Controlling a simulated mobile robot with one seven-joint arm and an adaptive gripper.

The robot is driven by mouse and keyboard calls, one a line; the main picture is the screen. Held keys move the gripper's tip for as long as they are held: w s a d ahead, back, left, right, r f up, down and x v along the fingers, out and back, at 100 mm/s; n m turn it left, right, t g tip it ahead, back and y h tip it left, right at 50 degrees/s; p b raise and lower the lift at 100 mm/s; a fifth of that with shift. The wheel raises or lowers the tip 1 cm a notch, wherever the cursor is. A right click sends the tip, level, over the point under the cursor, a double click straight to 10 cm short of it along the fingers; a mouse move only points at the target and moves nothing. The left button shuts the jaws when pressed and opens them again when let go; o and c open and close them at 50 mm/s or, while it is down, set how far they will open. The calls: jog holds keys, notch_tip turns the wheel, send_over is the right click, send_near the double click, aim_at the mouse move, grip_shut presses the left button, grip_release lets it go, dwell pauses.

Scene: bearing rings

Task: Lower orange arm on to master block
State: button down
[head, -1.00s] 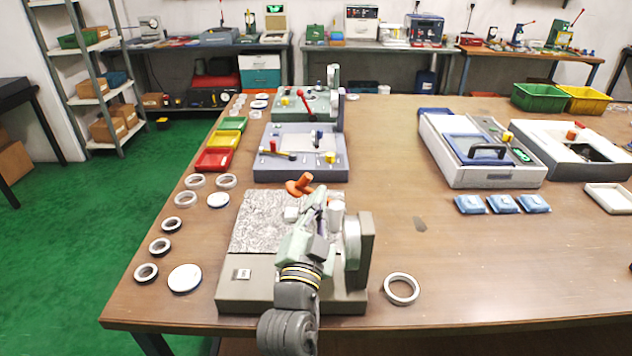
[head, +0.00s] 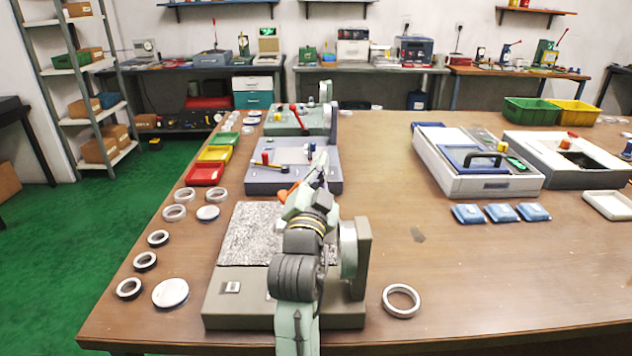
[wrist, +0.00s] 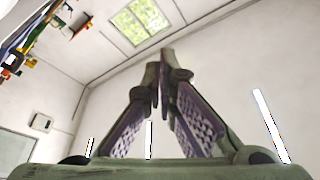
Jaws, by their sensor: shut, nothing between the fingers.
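The near gauge fixture has a grey base (head: 225,305), a speckled plate (head: 240,235) and an upright post with a round face (head: 348,250) on its right. A small piece of the orange arm (head: 283,194) shows just left of my gripper; the rest is hidden behind my gripper and wrist. I cannot make out the master block, and the middle of the plate is covered by my arm. My gripper (head: 322,165) is above the far side of the fixture. In the wrist view my gripper (wrist: 164,75) has its fingers together and empty, against wall and ceiling.
Blue packets (head: 500,212) lie right; the table between is mostly clear.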

jog(key=shift+s+a+f, duration=0.1)
jog(key=shift+a+f, duration=0.5)
jog(key=shift+f, duration=0.25)
jog(key=shift+s+a+f, duration=0.1)
jog(key=shift+a+f, duration=0.5)
jog(key=shift+f, duration=0.25)
jog(key=a+n+b, duration=0.1)
jog(key=a+f+n+b, duration=0.1)
jog(key=b, duration=0.1)
jog(key=shift+a+f+y, duration=0.3)
